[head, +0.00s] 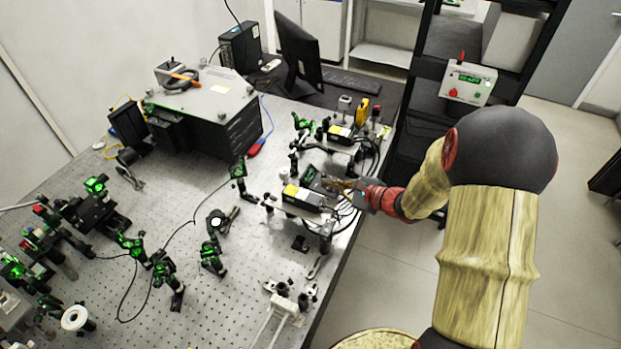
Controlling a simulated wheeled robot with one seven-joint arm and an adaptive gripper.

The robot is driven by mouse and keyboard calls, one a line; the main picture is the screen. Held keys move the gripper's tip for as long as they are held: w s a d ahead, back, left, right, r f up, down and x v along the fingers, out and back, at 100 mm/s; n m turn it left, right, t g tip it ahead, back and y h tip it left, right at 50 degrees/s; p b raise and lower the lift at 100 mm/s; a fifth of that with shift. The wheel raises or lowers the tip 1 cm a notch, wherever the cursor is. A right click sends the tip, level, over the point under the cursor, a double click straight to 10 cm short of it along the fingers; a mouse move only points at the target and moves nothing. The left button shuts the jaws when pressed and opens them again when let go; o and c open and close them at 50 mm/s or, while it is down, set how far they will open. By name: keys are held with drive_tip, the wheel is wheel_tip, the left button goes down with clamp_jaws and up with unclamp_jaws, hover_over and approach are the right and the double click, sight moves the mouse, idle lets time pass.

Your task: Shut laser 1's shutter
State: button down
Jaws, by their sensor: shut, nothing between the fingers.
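Two black laser heads with yellow labels sit near the bench's right edge: a nearer one (304,199) and a farther one (341,132). I cannot tell which is laser 1; no number is readable, and I cannot make out a shutter or its position. My gripper (332,183) reaches in from the right, low over the bench between the two laser heads, just beyond the nearer one. It is shut and empty. Its tips are small and overlap dark parts and cables, so I cannot tell whether they touch anything.
The perforated optical bench (190,215) carries several green-lit optic mounts at left and centre. A large grey instrument box (205,105) stands at the back. Loose cables lie right of the laser heads. A controller with a red button (468,83) sits on the black rack.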

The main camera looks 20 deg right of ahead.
drive_tip(key=b+x, duration=0.1)
drive_tip(key=x, duration=0.9)
drive_tip(key=r, duration=0.1)
drive_tip(key=s+a+r, duration=0.1)
drive_tip(key=r, duration=0.1)
drive_tip(key=shift+s+a+r, duration=0.15)
drive_tip(key=shift+a+r, duration=0.1)
drive_tip(key=shift+a, duration=0.15)
